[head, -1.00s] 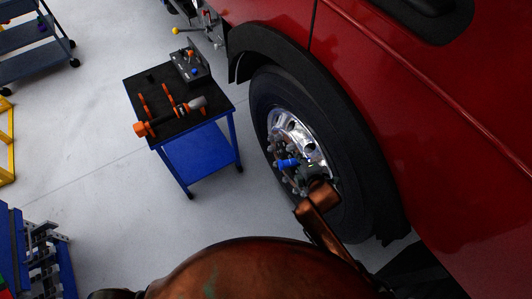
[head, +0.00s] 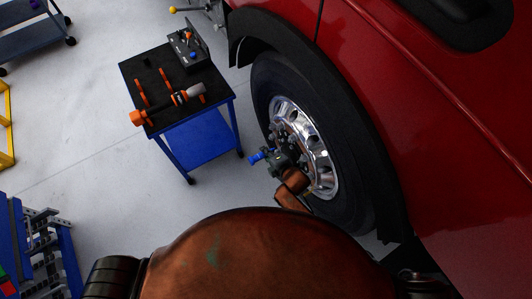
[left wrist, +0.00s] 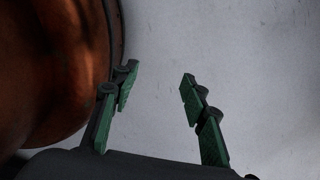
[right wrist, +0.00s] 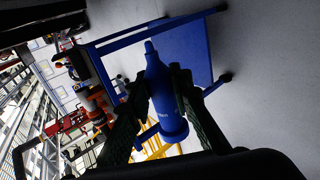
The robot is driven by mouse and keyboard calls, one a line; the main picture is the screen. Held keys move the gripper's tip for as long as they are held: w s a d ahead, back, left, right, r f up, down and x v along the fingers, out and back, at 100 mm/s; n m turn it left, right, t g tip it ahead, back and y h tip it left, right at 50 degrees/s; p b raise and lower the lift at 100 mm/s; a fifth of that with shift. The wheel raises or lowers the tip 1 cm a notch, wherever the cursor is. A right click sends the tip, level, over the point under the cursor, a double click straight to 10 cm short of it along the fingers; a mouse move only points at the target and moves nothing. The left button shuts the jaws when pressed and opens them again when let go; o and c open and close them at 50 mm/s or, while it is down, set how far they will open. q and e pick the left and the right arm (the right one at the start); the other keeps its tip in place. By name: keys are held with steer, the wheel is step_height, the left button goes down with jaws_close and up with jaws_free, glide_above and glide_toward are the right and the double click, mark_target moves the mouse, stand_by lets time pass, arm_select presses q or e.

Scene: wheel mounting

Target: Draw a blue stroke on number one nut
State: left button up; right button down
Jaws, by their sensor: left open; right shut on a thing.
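A blue marker (right wrist: 165,100) is held between the fingers of my right gripper (right wrist: 163,92) in the right wrist view. In the head view the marker (head: 258,157) shows as a small blue piece at the left of my right gripper (head: 276,158), in front of the wheel. The chrome wheel hub (head: 318,158) has nuts around it, partly hidden by my right gripper. I cannot tell which nut is number one, nor see a blue stroke. My left gripper (left wrist: 154,88) is open and empty over bare floor in the left wrist view.
The black tire (head: 345,185) sits under the red truck body (head: 420,130). A blue cart (head: 195,150) left of the wheel carries a black-and-orange tool (head: 165,105) and a dark box (head: 187,45). Blue racks stand further left. Floor between cart and wheel is clear.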

steer(key=shift+r, duration=0.15)
steer(key=shift+w+d+p, duration=0.1)
steer(key=shift+d+p, duration=0.15)
steer(key=shift+p, duration=0.05)
arm_select(q)
steer(key=shift+w+d+r+p, duration=0.15)
steer(key=shift+w+r+p, duration=0.25)
steer(key=shift+w+r, duration=0.45)
arm_select(e)
steer(key=w+d, duration=0.1)
steer(key=d, duration=0.1)
steer(key=w+d, duration=0.2)
steer(key=shift+d, duration=0.15)
arm_select(q)
steer(key=shift+w, duration=0.3)
arm_select(e)
steer(key=shift+w+d, duration=0.4)
steer(key=shift+d, duration=0.1)
stand_by(0.5)
arm_select(q)
steer(key=shift+w+r+p, duration=0.1)
steer(key=shift+r+p, duration=0.45)
steer(key=shift+p, duration=0.1)
arm_select(e)
steer(key=shift+s+d, duration=0.15)
steer(key=shift+s, duration=0.05)
